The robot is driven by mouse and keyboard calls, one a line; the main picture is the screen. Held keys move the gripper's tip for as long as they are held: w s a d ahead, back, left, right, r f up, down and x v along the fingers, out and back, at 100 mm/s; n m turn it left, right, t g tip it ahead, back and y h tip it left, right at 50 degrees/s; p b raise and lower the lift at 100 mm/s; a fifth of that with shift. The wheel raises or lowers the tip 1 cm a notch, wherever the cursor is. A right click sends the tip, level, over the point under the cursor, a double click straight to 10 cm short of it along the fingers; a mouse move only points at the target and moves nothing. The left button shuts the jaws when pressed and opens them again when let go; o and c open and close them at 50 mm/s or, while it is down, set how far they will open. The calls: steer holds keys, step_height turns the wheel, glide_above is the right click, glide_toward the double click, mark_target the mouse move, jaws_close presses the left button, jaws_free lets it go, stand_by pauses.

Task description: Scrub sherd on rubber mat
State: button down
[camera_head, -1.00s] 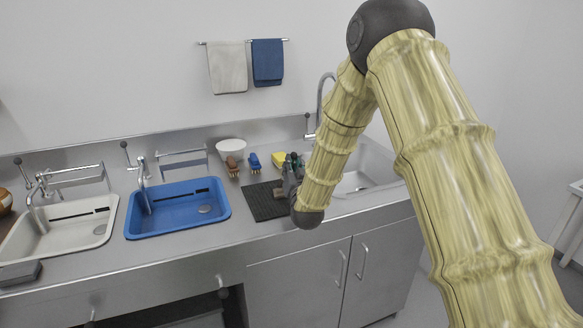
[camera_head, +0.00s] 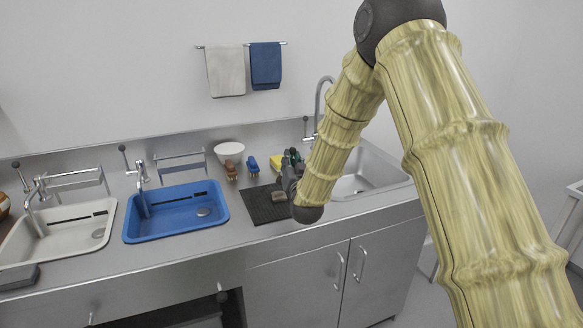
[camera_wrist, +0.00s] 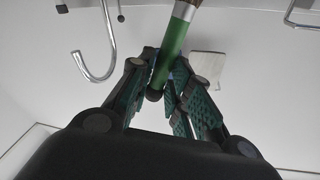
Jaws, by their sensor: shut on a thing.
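My gripper (camera_head: 290,177) is over the right part of the black rubber mat (camera_head: 259,208) on the steel counter. In the wrist view my gripper (camera_wrist: 163,68) is shut on a green-handled tool (camera_wrist: 172,48). In the head view a bit of green (camera_head: 291,154) shows above the fingers. A small tan-brown sherd (camera_head: 278,196) lies on the mat just left of the fingers. The fingers partly hide that area, and I cannot tell whether the tool touches the sherd.
A blue basin (camera_head: 150,232) and a white basin (camera_head: 50,257) are to the left. A steel sink (camera_head: 372,173) is to the right.

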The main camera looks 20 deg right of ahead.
steer(key=shift+r+p, duration=1.2)
steer(key=shift+r, duration=1.55)
steer(key=shift+r, duration=0.1)
